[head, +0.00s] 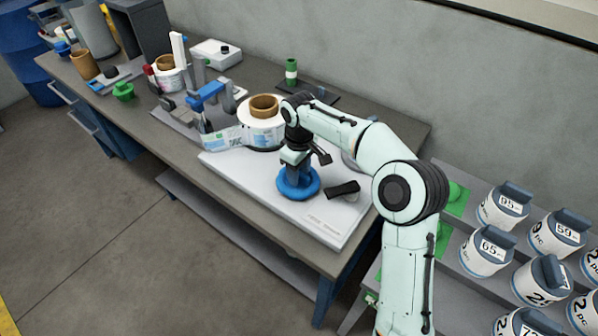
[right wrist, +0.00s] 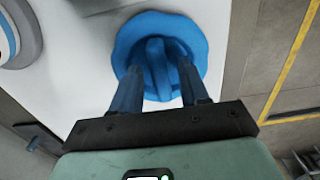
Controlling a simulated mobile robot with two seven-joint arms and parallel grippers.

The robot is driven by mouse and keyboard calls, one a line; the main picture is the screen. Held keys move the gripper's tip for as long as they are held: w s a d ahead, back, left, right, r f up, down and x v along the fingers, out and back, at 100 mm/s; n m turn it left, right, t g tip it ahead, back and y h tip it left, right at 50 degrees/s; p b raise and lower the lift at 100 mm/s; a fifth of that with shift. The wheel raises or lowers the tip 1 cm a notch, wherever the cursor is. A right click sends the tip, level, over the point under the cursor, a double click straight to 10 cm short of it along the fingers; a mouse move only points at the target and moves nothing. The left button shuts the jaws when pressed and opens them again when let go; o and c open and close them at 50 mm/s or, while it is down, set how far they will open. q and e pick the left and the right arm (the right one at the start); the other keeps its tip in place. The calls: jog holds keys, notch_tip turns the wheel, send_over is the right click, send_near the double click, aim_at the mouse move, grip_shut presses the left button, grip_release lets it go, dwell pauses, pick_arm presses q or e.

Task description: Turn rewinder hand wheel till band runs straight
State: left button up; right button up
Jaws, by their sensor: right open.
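The blue hand wheel (head: 297,190) lies flat on the white rewinder plate (head: 240,175), with a raised bar across its middle. My right gripper (head: 296,172) points down over it. In the right wrist view, the hand wheel (right wrist: 125,45) shows its bar between the two spread fingertips (right wrist: 161,75), with gaps on both sides. I cannot tell how deep the fingers reach. The printed band (head: 222,139) runs from the labelling unit (head: 207,95) to the white reel (head: 262,133) with a brown core. I cannot tell whether it runs straight. My left gripper is out of view.
A black handle-like part (head: 344,189) lies on the plate right of the wheel. A green-and-white roll (head: 291,72) stands behind. Labelled pots (head: 502,206) fill the stepped rack at the right. The plate's front left is clear.

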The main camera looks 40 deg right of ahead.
grip_shut()
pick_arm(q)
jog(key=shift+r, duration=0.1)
pick_arm(e)
jog(key=shift+m, duration=0.3)
jog(key=m+p, duration=0.1)
jog(key=m, duration=0.3)
jog(key=shift+a+m, duration=0.1)
jog(key=shift+m, duration=0.2)
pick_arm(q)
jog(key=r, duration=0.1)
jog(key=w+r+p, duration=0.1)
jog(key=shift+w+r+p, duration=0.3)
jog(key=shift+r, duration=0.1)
pick_arm(e)
jog(key=m, duration=0.5)
jog(key=shift+a+m, duration=0.1)
jog(key=shift+m, duration=0.2)
